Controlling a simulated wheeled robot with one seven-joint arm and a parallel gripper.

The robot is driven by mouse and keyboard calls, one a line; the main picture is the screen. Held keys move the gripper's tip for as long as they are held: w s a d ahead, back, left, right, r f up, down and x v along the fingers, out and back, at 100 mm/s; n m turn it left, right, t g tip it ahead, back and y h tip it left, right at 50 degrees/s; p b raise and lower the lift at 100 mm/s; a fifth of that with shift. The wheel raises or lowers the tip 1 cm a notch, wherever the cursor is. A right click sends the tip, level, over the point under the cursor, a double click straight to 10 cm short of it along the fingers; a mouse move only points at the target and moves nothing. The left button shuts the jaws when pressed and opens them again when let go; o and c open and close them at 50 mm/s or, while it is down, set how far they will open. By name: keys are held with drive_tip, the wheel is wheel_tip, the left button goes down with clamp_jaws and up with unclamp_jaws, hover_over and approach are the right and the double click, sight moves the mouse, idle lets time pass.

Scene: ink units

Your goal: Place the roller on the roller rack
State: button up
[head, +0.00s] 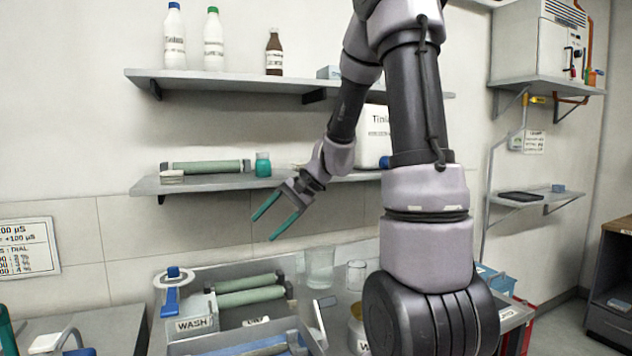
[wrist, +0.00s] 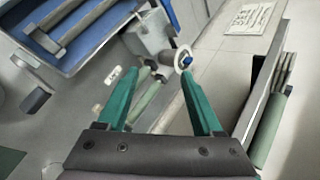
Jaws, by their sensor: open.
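A green roller (head: 208,166) lies on the lower wall shelf, left of a teal jar. Two more green rollers (head: 250,297) lie one behind the other in a grey rack (head: 196,304) on the bench, with a WASH label at its left front. I cannot tell for certain which holder is the roller rack. My gripper (head: 262,229) is open and empty, its teal fingers tilted down-left, above the bench rollers and below the shelf. In the wrist view, the bench rollers (wrist: 146,106) show between and beyond the fingers, and the shelf roller (wrist: 266,130) shows at the right.
A blue-lined tray (wrist: 101,44) with rod-like tools lies at the bench front. Glass beakers (head: 320,267) stand right of the rack. The lower shelf (head: 222,183) edge is close behind my gripper. Bottles (head: 213,40) stand on the upper shelf (head: 220,82).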

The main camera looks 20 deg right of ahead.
drive_tip(key=s+d+r+n+t+h, duration=0.1)
drive_tip(key=s+d+r+t+h, duration=0.1)
drive_tip(key=s+r, duration=0.4)
drive_tip(key=s+d+r+n+t+h, duration=0.1)
drive_tip(key=s+r+h, duration=0.3)
drive_tip(key=s, duration=0.9)
wheel_tip(320, 180, up, 3)
drive_tip(key=shift+d+n+t, duration=0.4)
drive_tip(key=shift+d+n, duration=0.3)
drive_tip(key=shift+n, duration=0.1)
